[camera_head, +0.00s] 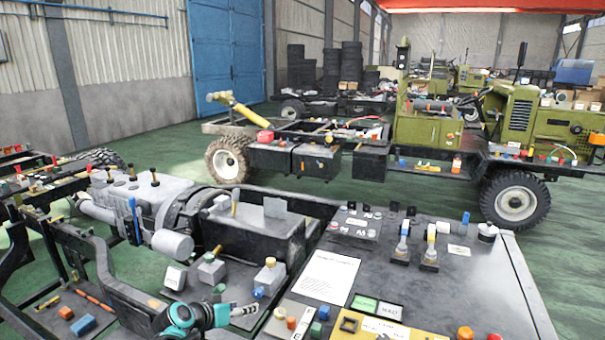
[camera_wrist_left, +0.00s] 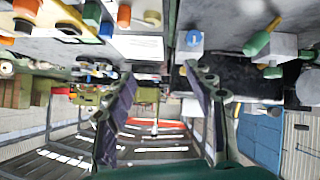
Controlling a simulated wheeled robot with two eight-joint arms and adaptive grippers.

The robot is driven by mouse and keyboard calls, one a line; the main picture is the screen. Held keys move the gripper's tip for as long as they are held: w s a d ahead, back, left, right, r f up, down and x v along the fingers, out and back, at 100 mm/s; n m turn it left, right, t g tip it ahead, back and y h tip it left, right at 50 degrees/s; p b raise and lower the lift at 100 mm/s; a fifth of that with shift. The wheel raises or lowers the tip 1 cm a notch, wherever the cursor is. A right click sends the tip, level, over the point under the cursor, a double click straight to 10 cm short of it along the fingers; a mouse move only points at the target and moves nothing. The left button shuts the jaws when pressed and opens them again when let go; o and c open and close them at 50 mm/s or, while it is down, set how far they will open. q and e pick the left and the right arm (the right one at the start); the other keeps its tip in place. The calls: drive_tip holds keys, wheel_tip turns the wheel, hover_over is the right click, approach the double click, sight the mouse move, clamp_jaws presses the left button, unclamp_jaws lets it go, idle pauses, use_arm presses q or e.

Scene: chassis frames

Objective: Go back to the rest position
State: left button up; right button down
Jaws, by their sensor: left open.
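My left gripper (camera_head: 246,311) is at the bottom of the head view, with its teal and black wrist to the left of its grey fingers. It is beside the front-left part of the dark workbench (camera_head: 480,285), near several small coloured knobs and blocks. In the left wrist view, the two dark fingers (camera_wrist_left: 159,74) stand apart with nothing between them. That view is upside down, with the hall roof low in the picture. My right gripper is in neither view.
A white printed sheet (camera_head: 326,277) and a green block (camera_head: 364,304) lie on the bench close to the gripper. A grey engine-like assembly (camera_head: 172,245) stands behind it. A green truck chassis (camera_head: 425,125) stands farther back. Green floor (camera_head: 570,230) is free at the right.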

use_arm(q)
drive_tip(key=s+d+r+g+y, duration=0.1)
drive_tip(key=s+r, duration=0.1)
drive_tip(key=s, duration=0.5)
drive_tip(key=s+d+r+g+y, duration=0.1)
drive_tip(key=s+d+r, duration=0.1)
drive_tip(key=s, duration=0.6)
drive_tip(key=s+a+f+n+y, duration=0.1)
drive_tip(key=s, duration=0.6)
drive_tip(key=s+a+f+n+y, duration=0.1)
drive_tip(key=s+y, duration=0.1)
drive_tip(key=s, duration=0.6)
drive_tip(key=shift+s+a+f+g, duration=0.2)
drive_tip(key=shift+a+f+g, duration=0.1)
drive_tip(key=shift+a, duration=0.1)
idle(0.3)
